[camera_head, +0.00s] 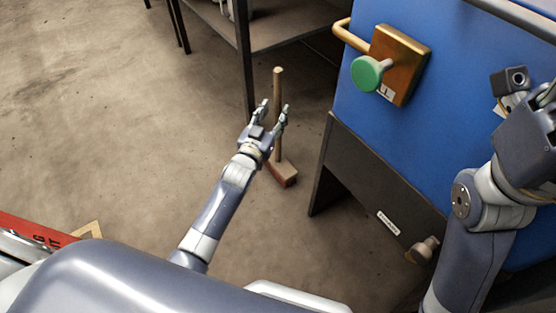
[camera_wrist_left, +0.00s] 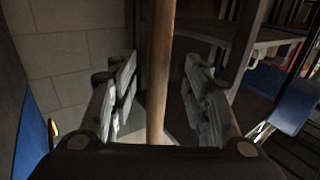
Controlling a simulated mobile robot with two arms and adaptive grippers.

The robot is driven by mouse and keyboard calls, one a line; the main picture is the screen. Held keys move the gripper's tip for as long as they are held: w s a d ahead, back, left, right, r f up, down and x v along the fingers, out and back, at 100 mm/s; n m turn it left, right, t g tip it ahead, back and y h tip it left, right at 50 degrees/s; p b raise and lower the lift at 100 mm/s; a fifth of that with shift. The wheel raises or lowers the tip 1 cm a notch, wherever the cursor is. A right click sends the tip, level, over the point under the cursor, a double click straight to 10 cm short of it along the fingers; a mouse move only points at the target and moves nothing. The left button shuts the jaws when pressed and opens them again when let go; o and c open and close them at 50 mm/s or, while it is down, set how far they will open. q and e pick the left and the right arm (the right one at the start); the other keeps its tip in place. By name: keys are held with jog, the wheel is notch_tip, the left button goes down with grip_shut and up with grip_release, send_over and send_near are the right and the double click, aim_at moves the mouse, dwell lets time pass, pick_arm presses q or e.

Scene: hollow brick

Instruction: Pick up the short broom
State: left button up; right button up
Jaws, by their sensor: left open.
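The short broom (camera_head: 278,88) stands upright on the floor in the head view, its wooden handle pointing up and its reddish-brown head (camera_head: 284,174) resting at the bottom. My left gripper (camera_head: 274,110) is open at the handle, covering part of it in the head view. In the left wrist view the handle (camera_wrist_left: 160,70) rises between the two open fingers (camera_wrist_left: 158,100), with a gap visible on each side. My right arm shows at the right edge of the head view; its fingertips are not clearly seen.
A blue machine (camera_head: 450,90) with a green knob (camera_head: 367,74) and a yellow handle stands right of the broom. Its dark base panel (camera_head: 365,185) is close by. A metal shelf (camera_head: 285,28) stands behind the broom. The concrete floor (camera_head: 120,120) at left is clear.

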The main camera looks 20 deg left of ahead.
aim_at(276, 109)
pick_arm(q)
jog(key=shift+w+d+b, duration=0.2)
jog(key=shift+w+b, duration=0.6)
jog(key=shift+w, duration=0.85)
grip_shut()
jog(key=shift+r, duration=0.1)
jog(key=shift+r, duration=0.15)
